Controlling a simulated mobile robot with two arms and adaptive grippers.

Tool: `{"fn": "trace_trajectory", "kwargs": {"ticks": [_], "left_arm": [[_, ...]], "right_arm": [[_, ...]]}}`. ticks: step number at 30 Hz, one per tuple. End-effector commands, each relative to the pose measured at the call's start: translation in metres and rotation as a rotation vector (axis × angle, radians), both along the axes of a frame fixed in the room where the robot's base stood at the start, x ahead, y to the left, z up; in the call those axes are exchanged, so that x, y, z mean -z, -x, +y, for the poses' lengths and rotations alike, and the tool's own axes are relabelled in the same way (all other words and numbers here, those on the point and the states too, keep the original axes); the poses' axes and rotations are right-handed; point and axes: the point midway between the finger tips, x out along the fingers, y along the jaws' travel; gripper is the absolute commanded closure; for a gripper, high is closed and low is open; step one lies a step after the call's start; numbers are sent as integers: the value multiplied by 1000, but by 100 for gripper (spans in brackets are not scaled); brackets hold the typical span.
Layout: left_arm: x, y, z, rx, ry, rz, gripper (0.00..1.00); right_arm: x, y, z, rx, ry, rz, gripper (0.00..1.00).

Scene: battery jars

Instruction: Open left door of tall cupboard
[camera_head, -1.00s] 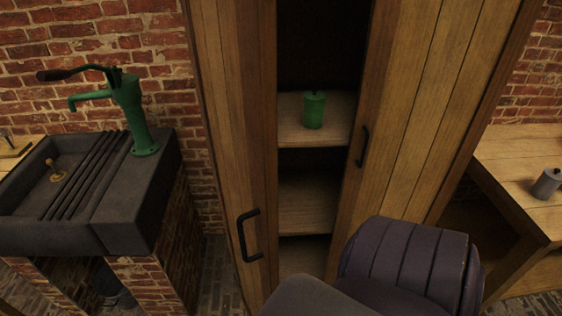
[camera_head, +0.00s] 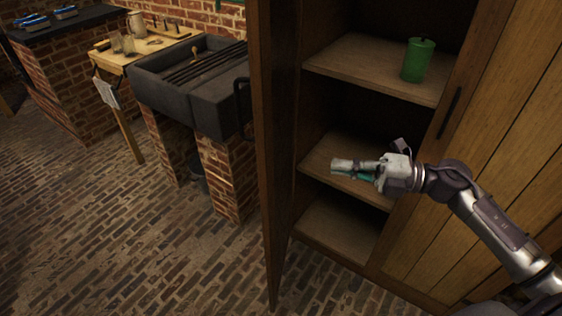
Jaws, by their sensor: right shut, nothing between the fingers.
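The tall cupboard (camera_head: 375,258) stands at the centre right with its shelves showing. Its left door (camera_head: 277,160) is swung outward, seen nearly edge-on from its inner side. The dark handle (camera_head: 241,103) of this door shows partly at its left edge, in front of the sink. The right door (camera_head: 480,170) is closed and has a dark bar handle (camera_head: 449,112). My right gripper (camera_head: 340,168) is shut and empty, in front of the cupboard's opening near the middle shelf, to the right of the left door. My left gripper is out of view.
A green jar (camera_head: 417,60) stands on the upper shelf (camera_head: 365,62). A dark stone sink (camera_head: 200,85) on brick supports is left of the door, with a wooden side table (camera_head: 140,50) beyond. The brick floor (camera_head: 150,250) at the left is clear.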

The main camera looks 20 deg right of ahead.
Motion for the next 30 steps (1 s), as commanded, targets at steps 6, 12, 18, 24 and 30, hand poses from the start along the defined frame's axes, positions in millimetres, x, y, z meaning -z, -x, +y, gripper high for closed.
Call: {"fn": "trace_trajectory", "kwargs": {"ticks": [6,12,18,24,30], "left_arm": [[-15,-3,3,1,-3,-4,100],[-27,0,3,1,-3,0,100],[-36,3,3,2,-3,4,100],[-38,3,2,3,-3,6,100],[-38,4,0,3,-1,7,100]], "right_arm": [[-6,-21,37,0,-7,-3,100],[-5,-43,74,3,-9,0,100],[-4,-58,101,5,-9,1,100],[-1,-64,111,5,-5,2,100],[0,-64,112,5,-5,3,100]]}}
